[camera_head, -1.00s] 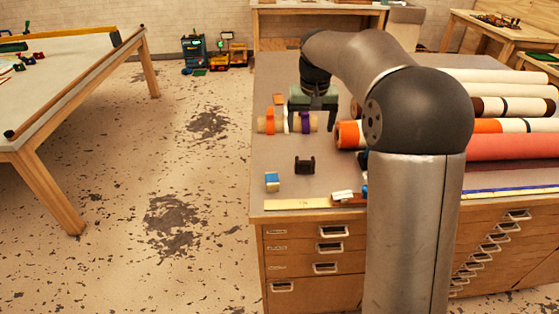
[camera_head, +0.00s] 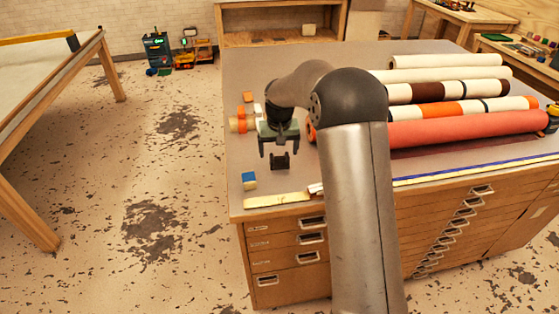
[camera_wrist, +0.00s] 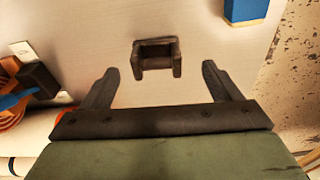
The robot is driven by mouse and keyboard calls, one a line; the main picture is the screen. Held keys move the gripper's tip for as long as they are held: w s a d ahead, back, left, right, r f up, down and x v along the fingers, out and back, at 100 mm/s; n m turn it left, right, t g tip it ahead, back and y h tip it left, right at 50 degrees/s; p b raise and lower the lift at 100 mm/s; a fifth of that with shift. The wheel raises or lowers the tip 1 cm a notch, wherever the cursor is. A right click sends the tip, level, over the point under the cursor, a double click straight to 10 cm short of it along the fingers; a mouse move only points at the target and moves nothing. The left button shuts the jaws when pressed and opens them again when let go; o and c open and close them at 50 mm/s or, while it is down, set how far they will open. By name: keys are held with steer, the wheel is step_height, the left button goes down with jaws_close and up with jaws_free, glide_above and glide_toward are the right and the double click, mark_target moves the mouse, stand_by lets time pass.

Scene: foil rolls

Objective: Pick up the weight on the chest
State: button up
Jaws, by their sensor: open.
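The weight appears to be the small dark brown U-shaped block (camera_head: 280,161) on the grey top of the drawer chest (camera_head: 350,62). In the wrist view the block (camera_wrist: 156,58) lies ahead of the fingertips, between their lines and apart from both. My gripper (camera_head: 274,152) is open and empty, pointing down over the chest top close to the block. Its two fingers (camera_wrist: 161,72) show spread on either side in the wrist view. In the head view the gripper overlaps the block's upper edge, so the exact gap is hard to tell.
A blue-topped small block (camera_head: 249,180) stands left of the weight, near a pale ruler strip (camera_head: 277,200) at the front edge. Several long rolls, including a red one (camera_head: 465,127), fill the right side.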

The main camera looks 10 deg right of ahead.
mark_target(280, 161)
steer(key=shift+w+d+f+p, duration=0.1)
steer(key=shift+w+f+p, duration=0.15)
steer(key=shift+f, duration=0.5)
steer(key=shift+w+d+f+p, duration=0.15)
steer(key=shift+f+p, duration=0.15)
steer(key=shift+f, duration=0.4)
steer(key=shift+w+d+f+p, duration=0.1)
steer(key=shift+w+f+p, duration=0.15)
steer(key=shift+f, duration=0.5)
steer(key=shift+c, duration=0.3)
steer(key=c, duration=1.4)
steer(key=shift+r, duration=0.1)
